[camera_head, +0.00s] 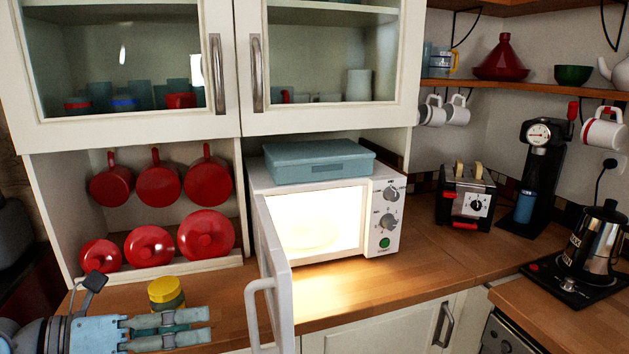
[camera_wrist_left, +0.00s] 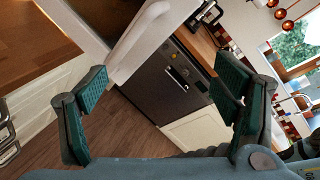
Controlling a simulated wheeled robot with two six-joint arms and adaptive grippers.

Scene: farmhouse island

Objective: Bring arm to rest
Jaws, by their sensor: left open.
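My left gripper (camera_head: 208,327) comes in from the lower left in the head view, level with the counter's front. Its two fingers are apart with nothing between them. In the left wrist view the gripper (camera_wrist_left: 165,105) also shows open and empty, with green pads on both sides. The white microwave (camera_head: 384,245) stands on the counter with its door (camera_head: 273,290) swung open toward me and its inside lit. The gripper is left of the door, apart from it in the head view. My right gripper is not in view.
A yellow-lidded jar (camera_head: 166,291) stands on the counter just behind my left gripper. A blue box (camera_head: 318,161) lies on the microwave. Red pots (camera_head: 150,247) fill the shelf at left. A toaster (camera_head: 466,198), coffee machine (camera_head: 540,175) and moka pot (camera_head: 596,240) stand at right.

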